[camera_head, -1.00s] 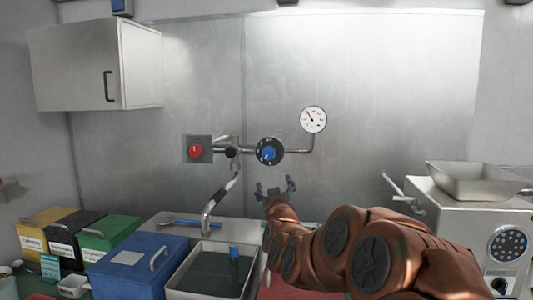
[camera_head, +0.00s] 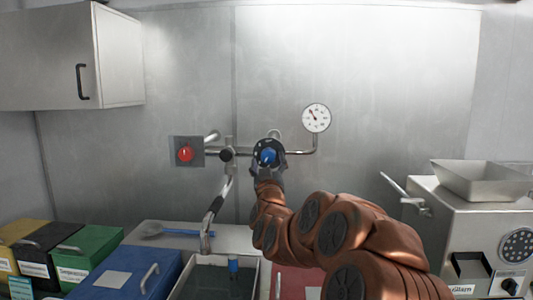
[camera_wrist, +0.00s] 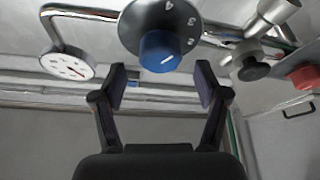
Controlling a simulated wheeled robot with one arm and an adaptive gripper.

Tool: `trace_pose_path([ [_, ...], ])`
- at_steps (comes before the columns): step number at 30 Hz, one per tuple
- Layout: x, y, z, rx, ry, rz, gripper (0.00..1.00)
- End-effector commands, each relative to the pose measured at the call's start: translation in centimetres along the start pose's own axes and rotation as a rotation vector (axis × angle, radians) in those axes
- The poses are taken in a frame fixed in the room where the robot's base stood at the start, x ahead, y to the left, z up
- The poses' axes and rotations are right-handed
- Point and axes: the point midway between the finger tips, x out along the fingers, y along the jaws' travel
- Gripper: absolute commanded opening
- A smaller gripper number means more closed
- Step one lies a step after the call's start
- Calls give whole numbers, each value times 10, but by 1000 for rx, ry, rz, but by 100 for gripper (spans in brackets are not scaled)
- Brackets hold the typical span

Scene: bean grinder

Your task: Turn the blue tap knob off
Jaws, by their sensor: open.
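The blue tap knob (camera_head: 268,157) sits on a dark round dial on the wall pipe. In the wrist view the blue knob (camera_wrist: 160,52) shows a white pointer line, and the dial (camera_wrist: 152,20) carries white numbers, with 2, 3 and 4 readable. My gripper (camera_head: 267,170) is at the knob in the head view, partly covering the dial's lower edge. In the wrist view my gripper (camera_wrist: 162,85) is open, its two fingers spread to the left and right just below the knob. Nothing is between the fingers, and I see no contact.
A red knob (camera_head: 185,153) and a black knob (camera_head: 227,154) are left of the dial. A gauge (camera_head: 316,118) is right of it. The spout (camera_head: 216,205) hangs over a sink basin (camera_head: 258,278). A blue box (camera_head: 125,275) and a steel machine (camera_head: 455,215) flank the area.

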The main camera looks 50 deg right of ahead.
Motion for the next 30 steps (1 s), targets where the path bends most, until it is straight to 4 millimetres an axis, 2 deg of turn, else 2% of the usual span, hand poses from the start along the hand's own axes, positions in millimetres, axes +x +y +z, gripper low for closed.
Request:
trace_pose_path([
  [3,17,0,-3,1,2,0,73],
  [9,34,-2,0,1,-2,-5,73],
  [19,37,-3,-1,1,0,-5,73],
  [30,37,-3,-1,1,0,-5,35],
])
